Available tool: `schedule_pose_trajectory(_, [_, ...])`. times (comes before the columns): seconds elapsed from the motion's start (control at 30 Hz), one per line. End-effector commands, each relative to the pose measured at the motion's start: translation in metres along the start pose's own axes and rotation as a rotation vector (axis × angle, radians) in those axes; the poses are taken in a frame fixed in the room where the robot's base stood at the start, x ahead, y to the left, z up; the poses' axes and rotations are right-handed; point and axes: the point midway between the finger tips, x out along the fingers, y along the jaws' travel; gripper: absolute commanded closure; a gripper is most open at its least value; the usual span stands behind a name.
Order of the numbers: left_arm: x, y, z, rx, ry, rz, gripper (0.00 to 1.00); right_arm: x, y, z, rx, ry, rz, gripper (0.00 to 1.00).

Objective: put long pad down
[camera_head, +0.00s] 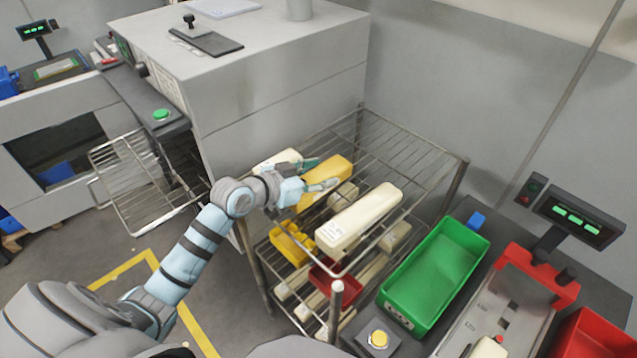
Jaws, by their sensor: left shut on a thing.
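A long yellow pad (332,171) is at the top level of the wire rack (425,150), toward its left side. My left gripper (318,175) is shut on the yellow pad, with its fingers near the pad's left part. I cannot tell whether the pad rests on the wires or is held just above them. A long white pad (360,216) lies to the right of it on the same rack. Another white piece (278,160) shows partly behind my gripper. My right gripper is not in view.
Yellow (292,243) and red (335,280) bins and several pale pieces sit on lower rack levels. A green bin (435,270) stands to the right, beside a scale display (578,217). A grey machine (275,95) stands behind. The rack's back right top is bare.

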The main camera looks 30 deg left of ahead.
Motion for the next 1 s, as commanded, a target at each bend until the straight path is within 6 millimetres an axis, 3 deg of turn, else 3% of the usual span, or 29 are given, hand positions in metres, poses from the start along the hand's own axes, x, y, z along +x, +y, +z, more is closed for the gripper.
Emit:
schedule_pose_trajectory(0.1, [0.009, 0.001, 0.02, -0.003, -0.001, 0.002, 0.82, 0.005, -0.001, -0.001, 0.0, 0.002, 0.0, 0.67])
schedule_pose_trajectory(0.47, [0.011, 0.0, 0.025, 0.0, 0.0, 0.002, 0.82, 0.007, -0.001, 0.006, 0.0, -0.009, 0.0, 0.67])
schedule_pose_trajectory(0.5, [0.011, 0.0, 0.024, 0.0, 0.0, 0.002, 0.49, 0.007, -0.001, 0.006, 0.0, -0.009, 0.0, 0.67])
schedule_pose_trajectory(0.6, [0.01, 0.001, 0.024, 0.0, 0.0, 0.002, 0.34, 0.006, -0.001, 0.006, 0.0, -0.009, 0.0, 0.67])
schedule_pose_trajectory(1.0, [0.006, 0.0, 0.019, 0.001, -0.001, 0.001, 0.34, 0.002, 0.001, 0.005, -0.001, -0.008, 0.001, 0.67])
